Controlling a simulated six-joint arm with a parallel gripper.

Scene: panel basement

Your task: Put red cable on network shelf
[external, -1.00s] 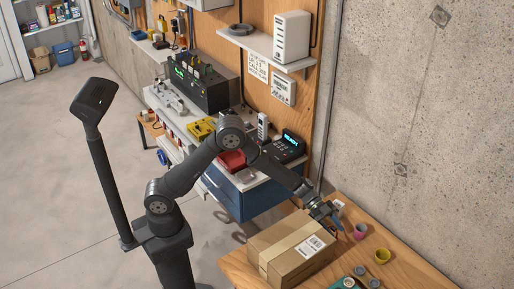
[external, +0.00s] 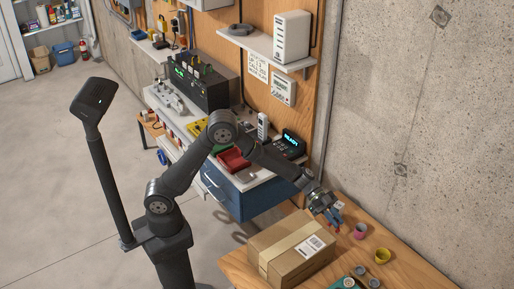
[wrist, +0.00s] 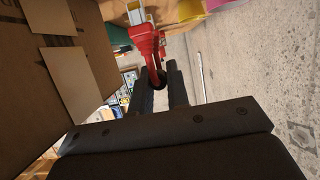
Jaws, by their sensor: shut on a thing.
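The red cable (wrist: 147,46) is between the fingers of my gripper (wrist: 160,82) in the wrist view. It has a pale end at the top, and part of it is hidden by the fingers. In the external view my gripper (external: 330,209) is shut on it above the far edge of the wooden table, just beyond the cardboard box. The cable is too small there to make out clearly. The network shelf (external: 262,45) is the white wall shelf at top centre, with a white upright unit (external: 291,37) and a dark coiled item (external: 241,29) on it.
The cardboard box (external: 290,250) stands on the wooden table (external: 413,272), close to my gripper. A pink cup (external: 361,231) and a yellow cup (external: 382,256) are to the right. A phone (external: 290,146) and a red tray (external: 234,160) are on the bench below the shelf.

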